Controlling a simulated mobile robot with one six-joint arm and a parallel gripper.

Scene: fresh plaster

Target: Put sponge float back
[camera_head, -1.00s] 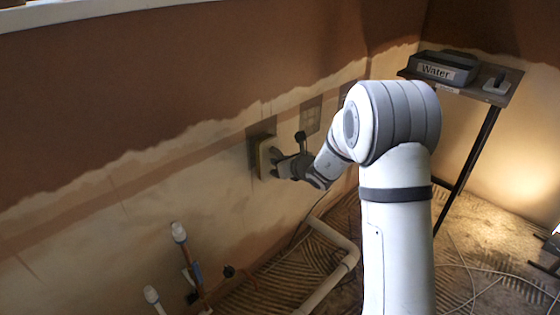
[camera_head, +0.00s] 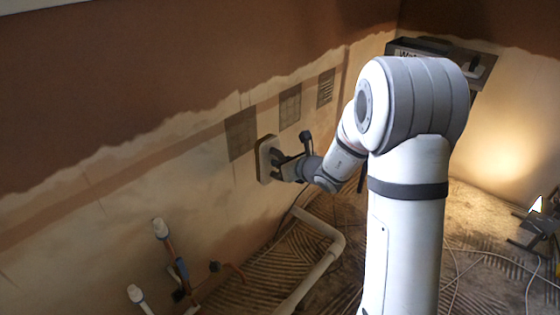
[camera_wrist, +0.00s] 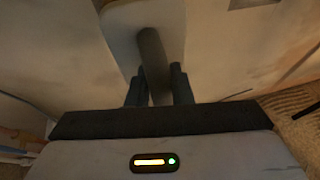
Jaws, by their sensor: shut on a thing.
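The sponge float (camera_head: 265,160) is a pale, flat, rounded-edged pad with a dark handle. My gripper (camera_head: 283,164) is shut on its handle and holds it upright close to the plaster wall. I cannot tell whether its face touches the wall. In the wrist view the pale backing of the float (camera_wrist: 118,20) is at the top, and its grey handle sits between the dark fingers of my gripper (camera_wrist: 158,82). The face toward the wall is hidden.
The wall has grey patches (camera_head: 240,134), (camera_head: 290,105) and (camera_head: 325,88). A stand with a dark tray (camera_head: 425,46), its label partly hidden, is behind my arm. Capped pipes (camera_head: 160,229) rise at lower left. A white pipe (camera_head: 325,262) and cables lie on the floor. A lamp glows at right.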

